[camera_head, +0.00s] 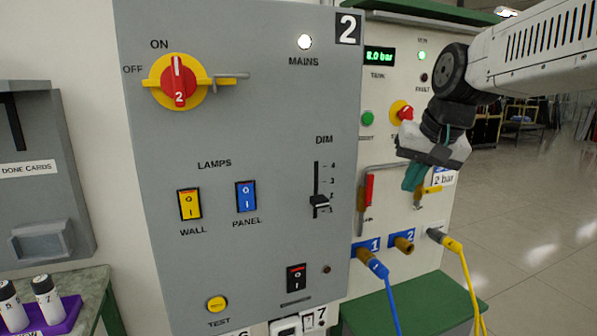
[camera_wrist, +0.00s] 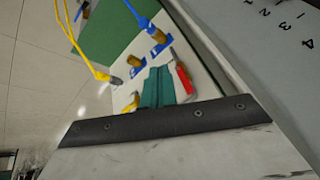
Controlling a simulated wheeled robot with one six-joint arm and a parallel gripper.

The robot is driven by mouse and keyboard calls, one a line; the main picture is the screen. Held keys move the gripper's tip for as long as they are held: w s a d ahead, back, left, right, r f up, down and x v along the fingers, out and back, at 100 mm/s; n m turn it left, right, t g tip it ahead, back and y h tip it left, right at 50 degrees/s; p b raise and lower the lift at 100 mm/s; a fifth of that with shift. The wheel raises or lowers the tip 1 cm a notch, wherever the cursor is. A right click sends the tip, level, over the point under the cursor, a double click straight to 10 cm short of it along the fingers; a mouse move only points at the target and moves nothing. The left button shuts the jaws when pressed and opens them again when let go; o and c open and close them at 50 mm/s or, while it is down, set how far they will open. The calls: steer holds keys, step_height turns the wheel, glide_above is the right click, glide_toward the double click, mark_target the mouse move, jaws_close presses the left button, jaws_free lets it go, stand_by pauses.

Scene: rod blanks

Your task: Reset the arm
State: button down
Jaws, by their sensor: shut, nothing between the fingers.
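My gripper (camera_head: 413,176) is at the upper right in the head view, in front of the panel with the tank display. Its teal fingers are together with nothing between them. In the wrist view the shut fingers (camera_wrist: 157,87) point toward the blue labelled ports. My white arm reaches in from the upper right. The fingers hang just right of a red-handled lever (camera_head: 369,190) and close to a yellow handle (camera_head: 432,189); I cannot tell whether they touch the yellow one.
A grey panel (camera_head: 270,130) marked 2 carries a red-yellow rotary switch (camera_head: 178,82), rockers and a DIM slider (camera_head: 319,203). Blue (camera_head: 378,268) and yellow (camera_head: 456,250) hoses hang over a green bench (camera_head: 420,306). A purple tray (camera_head: 62,316) holds bottles. Open floor lies right.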

steer(key=s+f+n+g, duration=0.1)
steer(key=s+f, duration=0.3)
steer(key=s, duration=0.4)
steer(key=s+d+f+g, duration=0.1)
steer(key=s+f, duration=0.3)
steer(key=s, duration=0.5)
steer(key=s+d+f+n+g+h, duration=0.1)
steer(key=s+f, duration=0.3)
steer(key=s, duration=0.5)
steer(key=shift+s+f+n+g, duration=0.2)
steer(key=shift+f+n+g, duration=0.1)
steer(key=shift+f, duration=0.1)
